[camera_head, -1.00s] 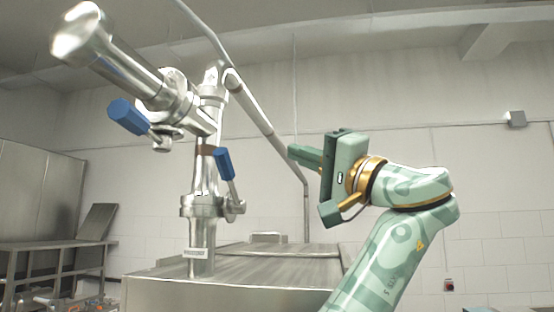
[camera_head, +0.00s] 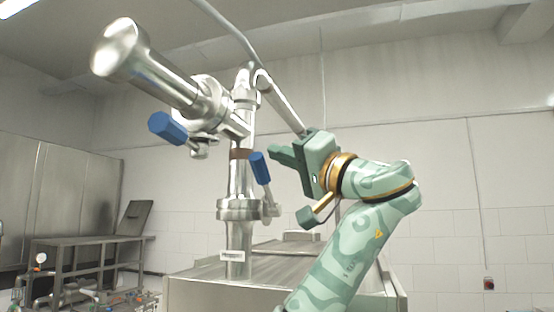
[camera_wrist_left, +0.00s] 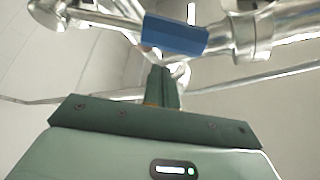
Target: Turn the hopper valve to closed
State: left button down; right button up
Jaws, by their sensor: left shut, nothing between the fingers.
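A steel valve assembly (camera_head: 238,208) stands upright with two blue-handled levers. The upper blue handle (camera_head: 167,128) sticks out left from the slanted branch. The lower blue handle (camera_head: 260,168) points up beside the vertical pipe, tilted slightly left. I cannot tell from the frames which one is the hopper valve. My left gripper (camera_head: 281,154) is shut and empty, just right of the lower handle in the picture, its fingers pointing left. In the left wrist view a blue handle (camera_wrist_left: 175,35) lies beyond the shut fingers (camera_wrist_left: 163,85), with no clear contact. My right gripper is not in view.
A large steel cylinder (camera_head: 155,68) slants up left from the valves. A long steel pipe (camera_head: 280,103) runs behind my gripper. A steel tank top (camera_head: 205,278) lies below. A metal bench (camera_head: 85,252) stands at the left.

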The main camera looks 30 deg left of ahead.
aim_at(265, 173)
pick_arm(q)
jog(key=shift+s+f, duration=0.75)
jog(key=shift+f, duration=0.15)
jog(key=shift+s+d+f+n+g+b, duration=0.15)
jog(key=shift+s+f+n+g+b, duration=0.1)
jog(key=shift+n+g+b, duration=0.25)
jog(key=shift+f, duration=0.1)
jog(key=f+n+g+b, duration=0.1)
jog(key=n+b, duration=0.1)
jog(key=s+f+n+g+y+b, duration=0.1)
jog(key=n, duration=0.1)
jog(key=shift+s+d+f+b, duration=0.1)
jog(key=shift+s+d+b, duration=0.1)
jog(key=shift+b, duration=0.15)
jog(key=shift+s+d+f+n+g+b, duration=0.1)
jog(key=shift+s+f+n+g+b, duration=0.15)
jog(key=shift+f+n+g+b, duration=0.65)
jog(key=shift+s+f+n+g+b, duration=0.2)
jog(key=shift+f+n+g+b, duration=0.25)
jog(key=shift+n, duration=0.8)
jog(key=shift+s+d+f+n+g+b, duration=0.1)
jog(key=shift+s+f+n+g+b, duration=0.15)
jog(key=shift+f+n+g+b, duration=0.5)
jog(key=shift+r+n, duration=0.3)
